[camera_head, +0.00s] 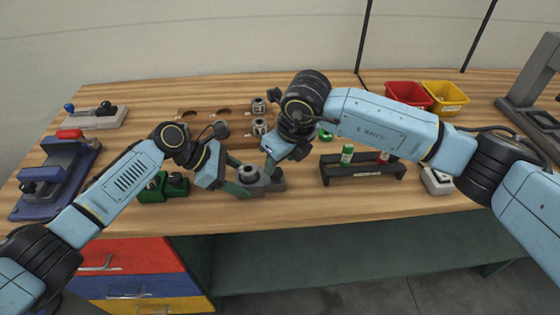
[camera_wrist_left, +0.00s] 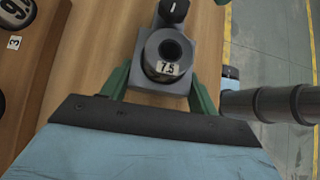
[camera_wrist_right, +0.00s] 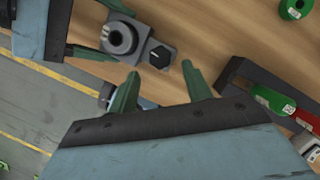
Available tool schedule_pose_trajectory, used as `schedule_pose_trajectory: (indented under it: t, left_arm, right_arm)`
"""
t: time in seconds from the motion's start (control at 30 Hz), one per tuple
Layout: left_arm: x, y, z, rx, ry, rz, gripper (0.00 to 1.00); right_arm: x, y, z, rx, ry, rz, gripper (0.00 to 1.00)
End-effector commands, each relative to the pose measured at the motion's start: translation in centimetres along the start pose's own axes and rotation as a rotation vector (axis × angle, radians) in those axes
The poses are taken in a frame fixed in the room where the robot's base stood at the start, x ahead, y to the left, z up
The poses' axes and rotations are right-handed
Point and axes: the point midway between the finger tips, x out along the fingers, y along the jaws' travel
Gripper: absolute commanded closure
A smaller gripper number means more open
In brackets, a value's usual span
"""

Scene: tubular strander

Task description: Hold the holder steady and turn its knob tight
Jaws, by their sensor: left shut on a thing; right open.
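The grey holder (camera_head: 249,177) stands on the bench, with a round dark-bored part labelled 7.5 (camera_wrist_left: 168,68) on its block. Its black knob (camera_wrist_left: 175,10) sits on the block beside the round part and also shows in the right wrist view (camera_wrist_right: 160,56). My left gripper (camera_wrist_left: 160,88) is shut on the holder's block, one green finger on each side. My right gripper (camera_wrist_right: 162,76) is open and empty, its fingertips pointing toward the knob and apart from it in its wrist view. In the head view, my right gripper (camera_head: 270,165) is above the holder's right end.
A wooden rack (camera_head: 190,113) with metal parts stands behind. A dark stand (camera_head: 362,172) with green and red bottles is to the right. A green fixture (camera_head: 160,190) and a blue fixture (camera_head: 58,178) are left. Red (camera_head: 408,92) and yellow (camera_head: 445,96) bins stand behind right.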

Motion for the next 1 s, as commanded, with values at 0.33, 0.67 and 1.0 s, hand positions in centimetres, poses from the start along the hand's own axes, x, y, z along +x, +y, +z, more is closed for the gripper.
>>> schedule_pose_trajectory:
  t: [0.33, 0.67, 1.0]
  left_arm:
    - [0.0, 0.0, 0.0, 0.0, 0.0, 0.0, 0.15]
    - [-2.0, 0.1, -0.1, 0.0, -0.001, 0.003, 0.15]
    - [-9.1, 0.0, 0.0, 0.0, 0.0, 0.003, 0.15]
  right_arm:
    - [0.0, -0.1, 0.0, 0.001, 0.0, -0.001, 0.51]
    - [0.0, -0.1, 0.0, 0.001, 0.0, -0.001, 0.51]
    - [0.0, -0.1, 0.0, 0.001, 0.0, -0.001, 0.51]
